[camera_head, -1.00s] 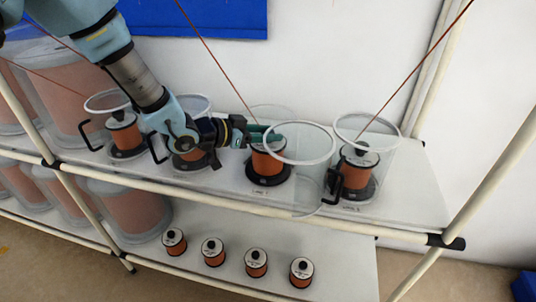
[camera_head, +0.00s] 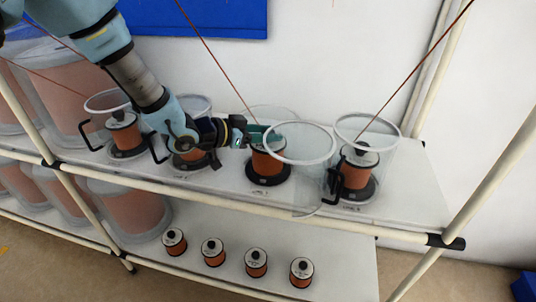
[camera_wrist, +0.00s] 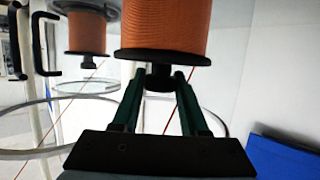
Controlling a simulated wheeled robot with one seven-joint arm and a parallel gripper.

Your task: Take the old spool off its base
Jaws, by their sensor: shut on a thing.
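The old spool (camera_head: 268,163), wound with copper-orange wire, stands upright on its dark round base (camera_head: 268,181) on the upper shelf, third from the left. I see no gap between spool and base. My gripper (camera_head: 262,135) reaches it from the left at its top. In the wrist view, which is upside down, my two green fingers (camera_wrist: 164,78) are shut on the dark knob (camera_wrist: 159,78) of the spool (camera_wrist: 165,27). The spool's far end is cut off there.
A clear cover with a white ring (camera_head: 300,160) hangs open beside the spool. Other feeders with spools stand left and right (camera_head: 358,172), with black handles. Several spare spools (camera_head: 256,262) stand on the lower shelf. A white wall is behind.

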